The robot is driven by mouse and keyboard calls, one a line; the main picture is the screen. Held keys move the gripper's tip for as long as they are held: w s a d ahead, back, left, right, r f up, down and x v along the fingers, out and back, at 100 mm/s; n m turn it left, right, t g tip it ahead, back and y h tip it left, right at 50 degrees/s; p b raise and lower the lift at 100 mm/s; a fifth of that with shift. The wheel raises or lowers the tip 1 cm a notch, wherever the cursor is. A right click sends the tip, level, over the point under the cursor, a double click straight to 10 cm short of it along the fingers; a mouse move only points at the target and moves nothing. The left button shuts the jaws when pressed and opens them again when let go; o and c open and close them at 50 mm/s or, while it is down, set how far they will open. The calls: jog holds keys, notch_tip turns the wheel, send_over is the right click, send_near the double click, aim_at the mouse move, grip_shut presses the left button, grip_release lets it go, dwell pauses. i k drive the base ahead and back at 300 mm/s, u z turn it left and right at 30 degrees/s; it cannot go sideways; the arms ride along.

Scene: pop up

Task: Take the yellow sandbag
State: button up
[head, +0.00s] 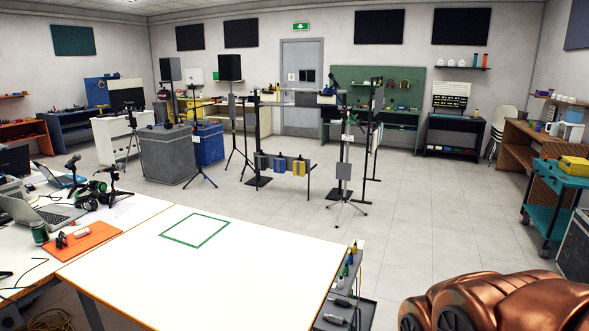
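Small bags hang in a row on a low bar between dark stands in the middle distance. My gripper does not show. A copper-coloured rounded shape fills the bottom right corner; I cannot tell whether it is part of me.
A white table (190,270) with a green taped square (195,230) fills the near left. Tripod stands with speakers and a grey case (170,155) stand left of the bags. A teal cart (556,195) stands at right. Open tiled floor (430,215) lies right of the stands.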

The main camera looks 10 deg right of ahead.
aim_at(298, 167)
jog(key=z, duration=1.05)
jog(key=i, duration=5.2)
jog(key=u, duration=2.1)
jog(key=i, duration=0.95)
jog(key=z, duration=0.05)
